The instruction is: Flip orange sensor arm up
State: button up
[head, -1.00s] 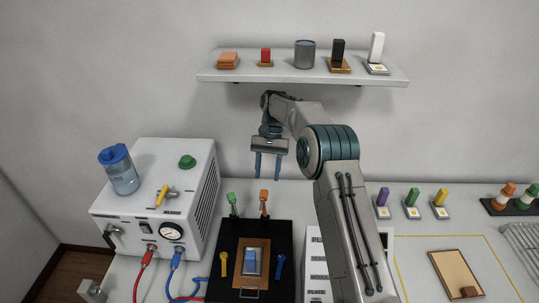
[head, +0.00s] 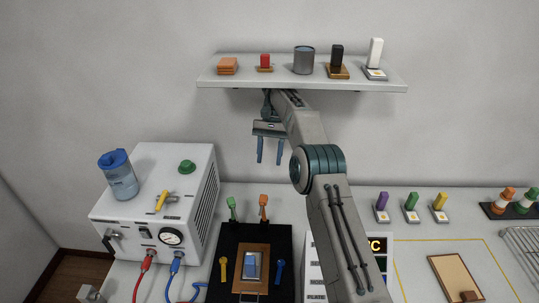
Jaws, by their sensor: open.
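The orange sensor arm (head: 263,207) stands at the back right of the black board (head: 227,240), its orange head at the top of a dark stem. A green arm (head: 232,208) stands to its left. A yellow arm (head: 223,269) and a blue arm (head: 279,271) are at the sides of a brown tray (head: 264,248) on the board. My gripper (head: 269,160) is open and empty, with its two blue fingers pointing down. It hangs above and behind the orange arm, clear of it, below the shelf.
A wall shelf (head: 250,78) with several small objects is just above my gripper. A white machine (head: 180,215) with a gauge, a green knob and a blue-lidded bottle stands at left. Coloured pegs on stands and a board are at right. Red and blue cables lie in front.

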aim_at(263, 212)
jog(key=k, duration=1)
